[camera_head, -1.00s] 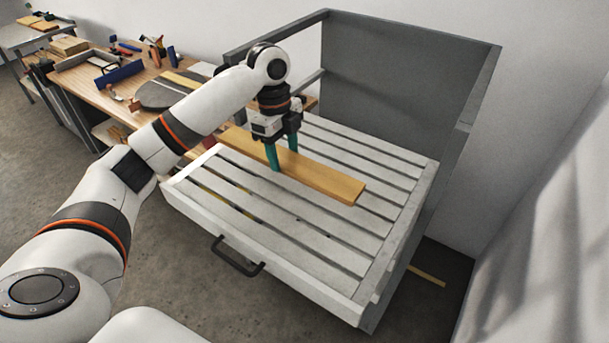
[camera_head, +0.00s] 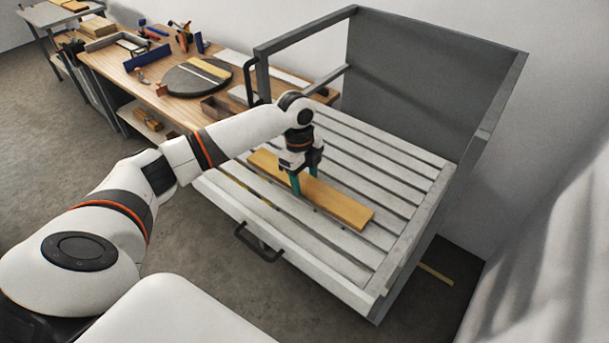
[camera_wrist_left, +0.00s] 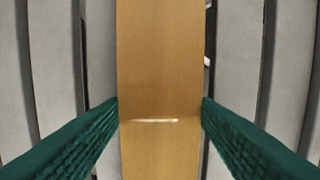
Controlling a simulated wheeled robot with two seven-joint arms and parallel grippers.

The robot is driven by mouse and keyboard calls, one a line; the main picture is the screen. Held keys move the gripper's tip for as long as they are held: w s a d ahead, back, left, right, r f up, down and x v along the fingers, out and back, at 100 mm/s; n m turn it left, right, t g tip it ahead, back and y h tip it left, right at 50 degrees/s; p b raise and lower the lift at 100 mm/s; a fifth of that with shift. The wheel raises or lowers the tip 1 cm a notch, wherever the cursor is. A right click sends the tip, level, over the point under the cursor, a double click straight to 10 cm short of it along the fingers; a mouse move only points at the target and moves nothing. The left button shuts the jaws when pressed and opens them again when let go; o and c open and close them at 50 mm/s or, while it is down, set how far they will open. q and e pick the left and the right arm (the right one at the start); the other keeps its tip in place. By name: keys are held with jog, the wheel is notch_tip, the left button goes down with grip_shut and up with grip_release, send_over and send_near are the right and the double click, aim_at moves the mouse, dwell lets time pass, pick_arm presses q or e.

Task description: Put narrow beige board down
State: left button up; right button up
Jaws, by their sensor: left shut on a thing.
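The narrow beige board (camera_head: 342,208) lies lengthwise along the white slats of the grey cart (camera_head: 411,256) in the head view. I cannot tell whether it touches the slats or is just above them. My left gripper (camera_head: 308,188) points down with its green fingers on either side of the board, shut on it near its middle. In the left wrist view the board (camera_wrist_left: 160,60) runs from top to bottom between the two green fingertips (camera_wrist_left: 160,108). My right gripper is not in view.
Bare slats lie on both sides of the board. A wooden workbench (camera_head: 150,88) with a round grey disc (camera_head: 190,80) and tools stands behind at the left.

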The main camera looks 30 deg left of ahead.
aim_at(301, 179)
pick_arm(q)
jog(key=o, duration=1.2)
jog(key=shift+c, duration=0.2)
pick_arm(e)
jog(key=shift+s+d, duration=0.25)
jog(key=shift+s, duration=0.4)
pick_arm(q)
jog(key=shift+r+b, duration=0.35)
jog(key=shift+r, duration=0.15)
notch_tip(301, 179, up, 11)
jog(key=a+b, duration=0.1)
jog(key=b, duration=0.3)
jog(key=shift+a, duration=0.15)
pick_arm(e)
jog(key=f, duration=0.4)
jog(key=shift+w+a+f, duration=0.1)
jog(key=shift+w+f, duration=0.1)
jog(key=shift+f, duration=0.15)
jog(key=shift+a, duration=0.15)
